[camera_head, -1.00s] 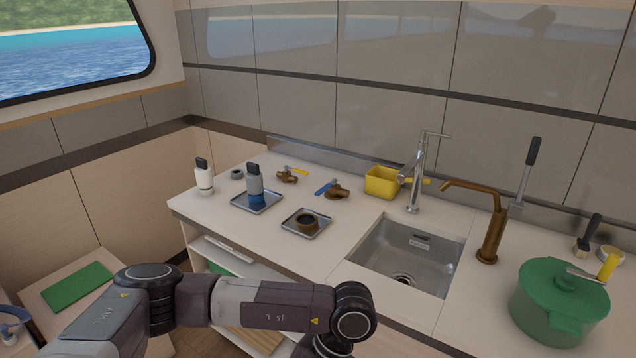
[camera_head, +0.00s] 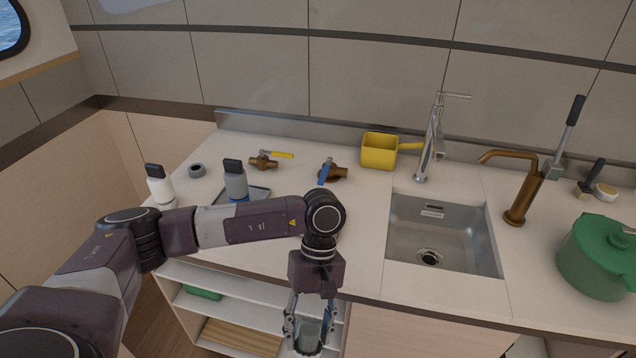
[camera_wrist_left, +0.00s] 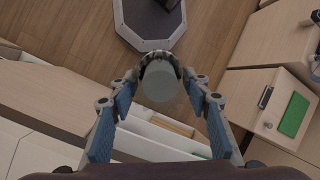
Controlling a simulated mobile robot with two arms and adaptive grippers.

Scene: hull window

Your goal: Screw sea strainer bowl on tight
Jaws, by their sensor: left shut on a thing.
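My left gripper (camera_head: 306,345) hangs fingers-down in front of the counter, at the bottom of the head view. It is shut on a round, cloudy grey-green cup, seemingly the strainer bowl (camera_head: 309,332). In the left wrist view the bowl (camera_wrist_left: 160,83) sits between the blue-padded fingers, its round face toward the camera, above the floor. No strainer head that I can identify shows. The small tray with a dark ring, seen earlier, is now hidden behind my left arm. My right gripper is out of view.
The sink (camera_head: 440,235) and green pot (camera_head: 600,258) are right.

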